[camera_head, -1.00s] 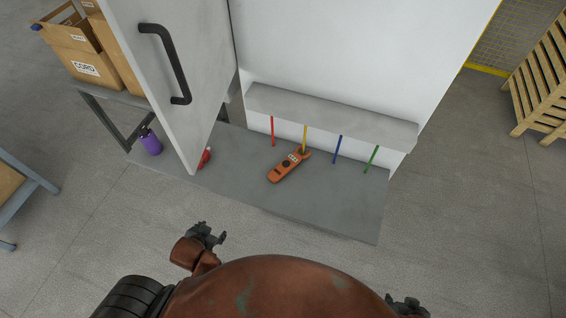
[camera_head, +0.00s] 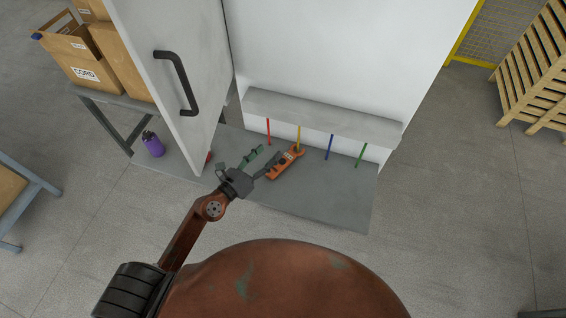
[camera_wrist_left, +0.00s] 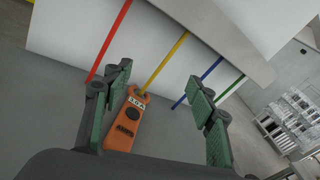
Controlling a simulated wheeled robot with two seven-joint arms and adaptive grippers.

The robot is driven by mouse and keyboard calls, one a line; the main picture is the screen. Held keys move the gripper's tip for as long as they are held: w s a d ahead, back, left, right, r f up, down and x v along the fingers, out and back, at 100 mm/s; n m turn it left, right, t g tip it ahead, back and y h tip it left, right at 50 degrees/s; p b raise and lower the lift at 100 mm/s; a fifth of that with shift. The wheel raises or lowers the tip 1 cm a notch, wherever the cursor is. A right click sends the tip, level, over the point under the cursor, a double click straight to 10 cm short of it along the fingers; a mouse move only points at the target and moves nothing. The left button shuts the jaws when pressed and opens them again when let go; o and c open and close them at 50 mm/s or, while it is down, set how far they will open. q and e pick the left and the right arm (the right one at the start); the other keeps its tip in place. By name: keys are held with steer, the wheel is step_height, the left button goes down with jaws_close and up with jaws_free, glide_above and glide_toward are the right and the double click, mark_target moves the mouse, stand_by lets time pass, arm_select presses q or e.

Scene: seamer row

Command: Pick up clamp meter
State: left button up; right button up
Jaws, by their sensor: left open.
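The orange clamp meter (camera_head: 283,164) lies on the grey base shelf below the white cabinet, tilted across it, with its jaw end toward the yellow strip. My left gripper (camera_head: 256,160) is open and empty, reaching over the shelf just left of the meter; one finger overlaps the meter's lower end in the head view. In the left wrist view the meter (camera_wrist_left: 126,122) shows its dark dial and label, nearer the left finger of the open gripper (camera_wrist_left: 160,106). I cannot tell whether any finger touches it. My right gripper is not in view.
Red, yellow, blue (camera_head: 329,147) and green (camera_head: 361,155) strips hang from the ledge (camera_head: 320,117) behind the meter. An open door with a black handle (camera_head: 177,82) stands at left. The shelf's right part is clear.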

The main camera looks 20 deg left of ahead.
mark_target(282, 162)
arm_select(q)
steer(key=f+m+g, duration=0.1)
steer(key=f, duration=0.2)
steer(key=f+m+g, duration=0.1)
steer(key=f+m, duration=0.1)
steer(key=f, duration=0.1)
steer(key=f+m+g, duration=0.1)
steer(key=f, duration=0.2)
steer(key=shift+d+m+g, duration=0.3)
steer(key=shift+w+d+f, duration=0.45)
steer(key=shift+w+f, duration=0.35)
steer(key=shift+w, duration=0.05)
steer(key=x, duration=0.5)
steer(key=shift+w+d, duration=0.2)
steer(key=shift+d, duration=0.05)
steer(key=shift+r, duration=0.1)
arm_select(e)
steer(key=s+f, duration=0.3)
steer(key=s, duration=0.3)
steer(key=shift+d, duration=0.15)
arm_select(q)
steer(key=shift+c, duration=0.4)
steer(key=c, duration=1.3)
jaws_close()
steer(key=shift+r, duration=0.15)
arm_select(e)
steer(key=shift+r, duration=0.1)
